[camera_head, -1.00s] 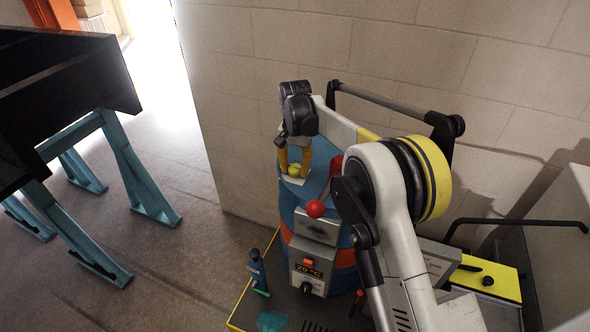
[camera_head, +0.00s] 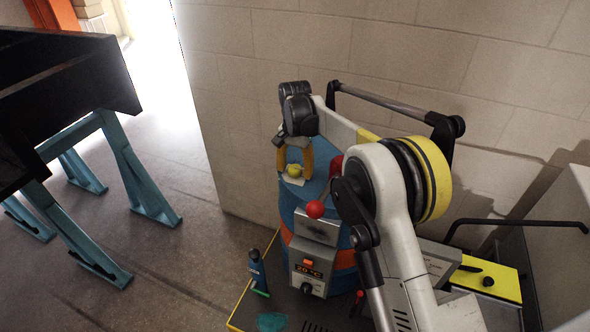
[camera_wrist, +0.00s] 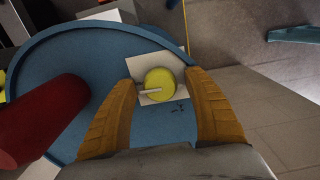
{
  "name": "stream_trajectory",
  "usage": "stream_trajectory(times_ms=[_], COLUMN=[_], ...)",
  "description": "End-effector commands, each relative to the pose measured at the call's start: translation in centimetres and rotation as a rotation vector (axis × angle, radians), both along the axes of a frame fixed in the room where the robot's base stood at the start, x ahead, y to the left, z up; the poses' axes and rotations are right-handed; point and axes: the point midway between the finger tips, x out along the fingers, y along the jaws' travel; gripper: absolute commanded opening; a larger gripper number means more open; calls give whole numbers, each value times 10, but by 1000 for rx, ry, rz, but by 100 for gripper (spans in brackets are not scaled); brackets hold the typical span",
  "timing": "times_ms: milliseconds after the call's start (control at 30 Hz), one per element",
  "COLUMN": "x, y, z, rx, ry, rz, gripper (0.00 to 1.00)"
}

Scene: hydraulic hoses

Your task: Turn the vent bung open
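The vent bung is a round yellow cap (camera_wrist: 161,84) with a pale bar on it, set on a white square label (camera_wrist: 145,68) on top of a blue drum (camera_wrist: 60,65). In the head view the yellow bung (camera_head: 295,170) shows between my fingers. My gripper (camera_wrist: 159,78) has two orange-yellow fingers spread on either side of the bung, with a small gap on each side. The gripper also shows in the head view (camera_head: 295,166), pointing down at the drum top. The pale bar points left in the wrist view, towards the left finger.
A dark red cylinder (camera_wrist: 40,120) stands on the drum top left of my gripper in the wrist view. A red ball knob (camera_head: 315,209) and a grey control box (camera_head: 309,269) are at the drum's front. A block wall (camera_head: 250,120) stands close behind.

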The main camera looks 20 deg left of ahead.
Motion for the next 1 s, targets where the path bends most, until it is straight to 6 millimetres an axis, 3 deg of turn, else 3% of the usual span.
stream_trajectory(times_ms=[233,700,1000], x=[0,0,0], y=[0,0,0], z=[9,103,121], rx=[0,0,0], ry=[0,0,0], rz=[0,0,0], gripper=[60,60,60])
